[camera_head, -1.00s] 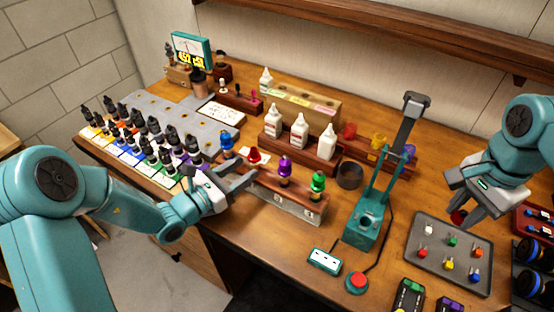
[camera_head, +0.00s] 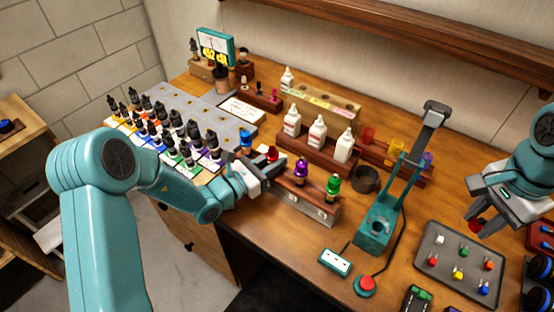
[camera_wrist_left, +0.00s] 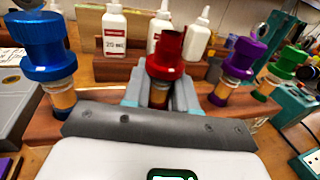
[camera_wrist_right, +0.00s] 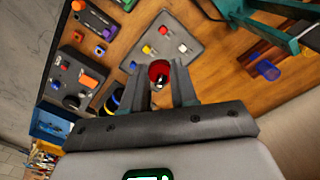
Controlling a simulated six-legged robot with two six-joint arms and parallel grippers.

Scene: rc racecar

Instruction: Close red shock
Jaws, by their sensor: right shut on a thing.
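The red shock (camera_head: 270,153) stands upright in the wooden stand (camera_head: 308,207), between the blue shock (camera_head: 246,138) and the purple shock (camera_head: 302,168). My left gripper (camera_head: 262,168) is at the red shock. In the left wrist view its fingers stand on both sides of the amber body, below the red top (camera_wrist_left: 166,52); firm contact is not visible. My right gripper (camera_head: 480,222) is shut on a small red round piece (camera_wrist_right: 158,71) with a pale metallic end, held in the air near the grey parts tray (camera_head: 425,262). The green shock (camera_head: 333,187) stands at the stand's right end.
White bottles (camera_head: 317,135) stand in a rack behind the shocks. Dark bottles (camera_head: 177,122) crowd the left mat.

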